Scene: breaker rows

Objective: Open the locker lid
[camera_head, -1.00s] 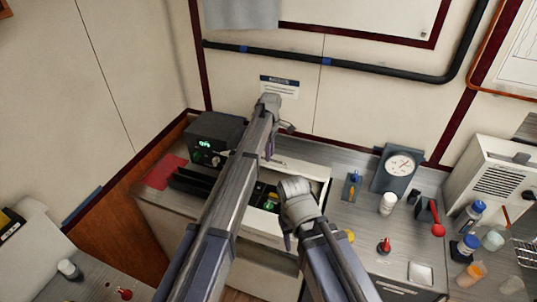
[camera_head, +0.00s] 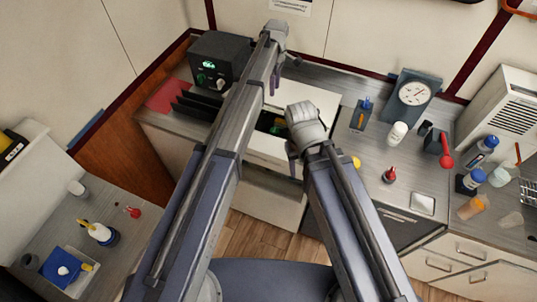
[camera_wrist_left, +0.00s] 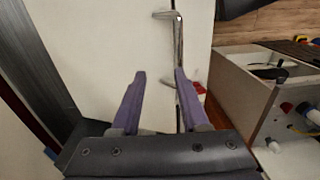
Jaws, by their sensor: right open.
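A cream locker-like box (camera_head: 268,152) is set in the counter in the head view, and its top opening is partly visible with small items inside. I cannot clearly tell its lid apart from the panels around it. My left gripper (camera_head: 272,84) is above the back part of the box, and its arm covers much of it.
A black device with a green display (camera_head: 213,62) and a red mat (camera_head: 168,97) are left of my left arm. A gauge (camera_head: 412,95), a white bottle (camera_head: 397,133) and several containers stand on the right counter. A side bench (camera_head: 100,262) with a blue tray is lower left.

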